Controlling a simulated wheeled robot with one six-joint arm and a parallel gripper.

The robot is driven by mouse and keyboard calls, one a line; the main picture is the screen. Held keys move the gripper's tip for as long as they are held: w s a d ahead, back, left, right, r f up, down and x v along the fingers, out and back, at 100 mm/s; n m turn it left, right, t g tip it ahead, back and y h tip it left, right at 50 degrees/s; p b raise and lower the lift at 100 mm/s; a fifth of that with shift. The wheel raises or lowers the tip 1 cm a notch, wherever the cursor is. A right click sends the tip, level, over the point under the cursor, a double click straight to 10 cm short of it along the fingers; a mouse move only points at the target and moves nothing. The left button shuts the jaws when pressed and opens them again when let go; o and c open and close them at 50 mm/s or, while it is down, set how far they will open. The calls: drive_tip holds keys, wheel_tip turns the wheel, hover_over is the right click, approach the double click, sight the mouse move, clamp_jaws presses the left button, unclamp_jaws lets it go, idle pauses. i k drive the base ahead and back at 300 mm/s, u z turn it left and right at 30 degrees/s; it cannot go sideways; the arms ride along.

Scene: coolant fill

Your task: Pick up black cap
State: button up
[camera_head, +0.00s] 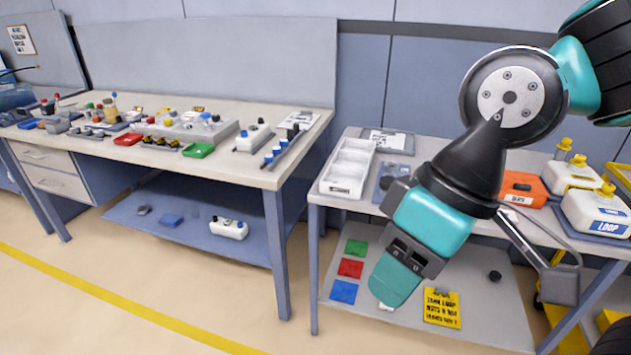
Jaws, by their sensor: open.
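A small round black piece (494,276), which looks like a black cap, lies on the lower shelf of the right bench. A grey-blue tray (381,186) on the bench top also holds dark round pieces; I cannot tell whether one is a cap. My gripper (386,303) hangs at the end of my teal and black arm in front of the right bench, pointing down. It is open, with nothing visible in it, left of the black piece and apart from it in the picture. Its fingers are mostly hidden by the wrist.
A white compartment tray (342,190), an orange box (520,188) and white jugs with yellow caps (597,213) stand on the right bench. Its lower shelf (400,322) holds green, red and blue squares and a yellow sign (441,308). The left bench (240,172) is crowded with small parts.

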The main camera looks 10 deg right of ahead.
sight(385, 183)
drive_tip(key=u, duration=0.45)
drive_tip(key=i, duration=1.3)
drive_tip(key=z, duration=0.45)
